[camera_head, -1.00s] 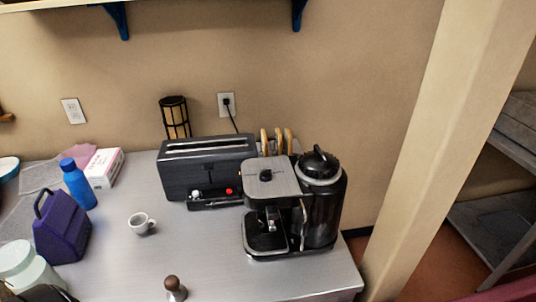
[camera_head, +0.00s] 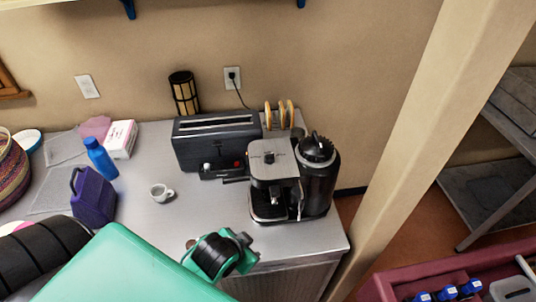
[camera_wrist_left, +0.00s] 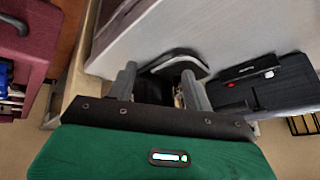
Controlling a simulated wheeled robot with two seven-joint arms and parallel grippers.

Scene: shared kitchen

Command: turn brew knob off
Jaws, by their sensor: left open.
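The coffee machine (camera_head: 272,195) stands at the right end of the grey counter, with a silver top and a black drip tray at its front. A small black knob (camera_head: 269,157) sits on its top; I cannot tell its setting. My left arm, green and black, reaches in from the lower left, with its wrist end in front of and below the machine. In the left wrist view my left gripper (camera_wrist_left: 160,76) is open and empty. Part of the coffee machine (camera_wrist_left: 182,66) shows beyond and between its fingers, apparently apart from them. The knob is not clear there. My right gripper is out of view.
A black toaster (camera_head: 216,145) stands left of the machine, and a black grinder-like cylinder (camera_head: 318,182) stands close on its right. A red cart (camera_head: 400,285) is at lower right.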

